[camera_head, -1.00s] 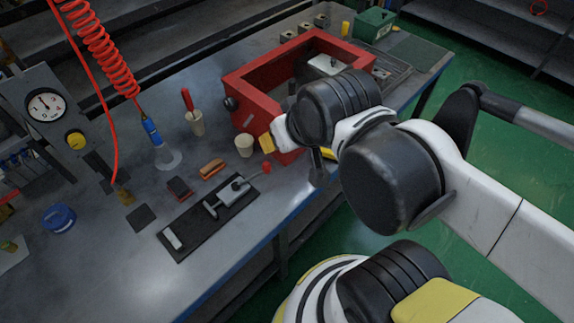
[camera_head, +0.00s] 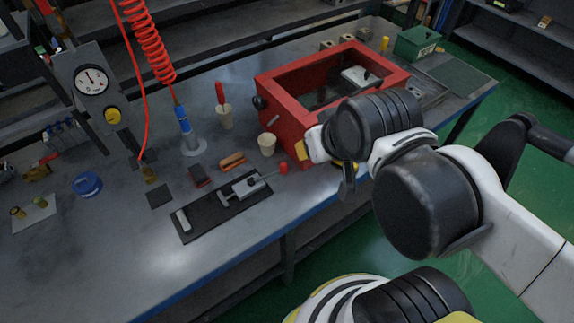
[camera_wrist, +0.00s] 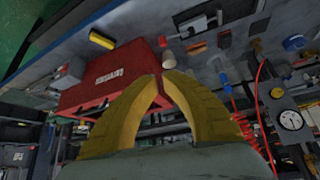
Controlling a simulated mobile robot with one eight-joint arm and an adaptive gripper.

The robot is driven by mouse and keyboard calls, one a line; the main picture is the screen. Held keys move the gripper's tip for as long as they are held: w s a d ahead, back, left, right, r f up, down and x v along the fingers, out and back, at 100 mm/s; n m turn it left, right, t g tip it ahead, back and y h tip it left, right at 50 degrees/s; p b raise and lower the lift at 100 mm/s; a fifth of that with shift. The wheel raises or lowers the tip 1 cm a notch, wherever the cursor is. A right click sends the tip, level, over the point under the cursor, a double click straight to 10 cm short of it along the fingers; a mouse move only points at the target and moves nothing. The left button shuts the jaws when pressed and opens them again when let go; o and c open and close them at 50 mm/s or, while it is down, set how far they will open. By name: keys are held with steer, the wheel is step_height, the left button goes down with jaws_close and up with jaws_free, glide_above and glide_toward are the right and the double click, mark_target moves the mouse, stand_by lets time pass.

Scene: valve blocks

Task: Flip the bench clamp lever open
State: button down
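The bench clamp is a small grey metal clamp (camera_head: 243,188) with a lever ending in a red knob (camera_head: 283,168). It sits on a black base plate (camera_head: 206,222) on the bench, and the lever lies low, pointing right. In the wrist view the clamp (camera_wrist: 194,24) and red knob (camera_wrist: 163,41) show at the top, beyond my fingertips. My gripper (camera_wrist: 162,80) has yellow fingers whose tips come together with nothing visible between them. It is apart from the lever. In the head view my wrist mostly hides the gripper, to the right of the knob.
A red open-topped box (camera_head: 283,122) stands just behind my wrist. A cup (camera_head: 267,144), an orange block (camera_head: 232,161) and a dark red block (camera_head: 200,176) lie behind the clamp. A red coiled hose (camera_head: 150,45) hangs at left. The bench front left is clear.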

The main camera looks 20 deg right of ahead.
steer(key=w+f+n+g, duration=0.1)
steer(key=w+f, duration=0.5)
steer(key=w, duration=0.3)
steer(key=w+a+f+n+g, duration=0.1)
steer(key=w+f+g, duration=0.1)
steer(key=w+f, duration=0.4)
steer(key=w, duration=0.3)
steer(key=shift+a+f+n+y, duration=0.15)
steer(key=shift+f+n+y, duration=0.15)
steer(key=shift+y, duration=0.1)
steer(key=b+x, duration=0.4)
steer(key=x, duration=0.6)
steer(key=shift+s, duration=0.15)
steer(key=s, duration=0.1)
steer(key=s+b, duration=0.1)
steer(key=s, duration=0.1)
steer(key=shift+s+d, duration=0.15)
steer(key=shift+d, duration=0.2)
steer(key=shift+s, duration=0.3)
steer(key=shift+r, duration=0.1)
